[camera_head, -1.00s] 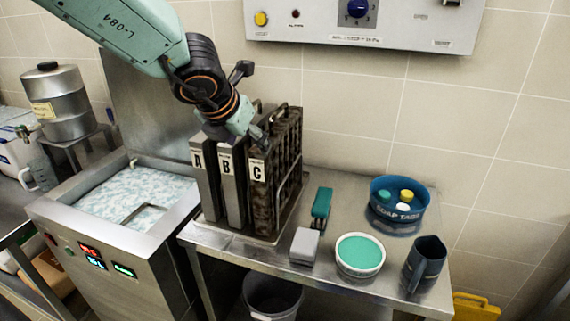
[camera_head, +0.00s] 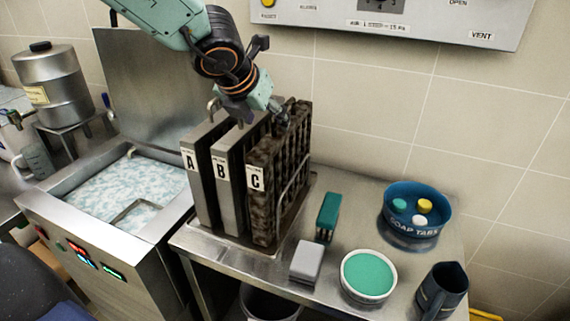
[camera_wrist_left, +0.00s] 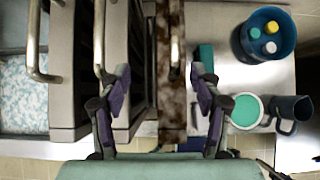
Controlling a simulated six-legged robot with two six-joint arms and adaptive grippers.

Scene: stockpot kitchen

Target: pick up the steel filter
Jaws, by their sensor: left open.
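Three upright slab filters stand side by side in a rack. Filter A (camera_head: 193,185) and filter B (camera_head: 226,195) are grey steel. Filter C (camera_head: 262,205), on the right, is mottled brown and grimy. My left gripper (camera_head: 276,114) is over the top of filter C, pointing down, open. In the left wrist view the open fingers (camera_wrist_left: 162,84) lie on either side of filter C's brown top edge (camera_wrist_left: 172,112) and its handle (camera_wrist_left: 175,40); I see no grip on it. The left finger is close to filter B. My right gripper is not in view.
A tank of foamy liquid (camera_head: 130,192) is left of the rack. Right of it on the steel table are a green-handled brush (camera_head: 328,215), a grey block (camera_head: 307,262), a teal-filled bowl (camera_head: 368,275), a soap tabs tub (camera_head: 412,228) and a dark jug (camera_head: 440,290).

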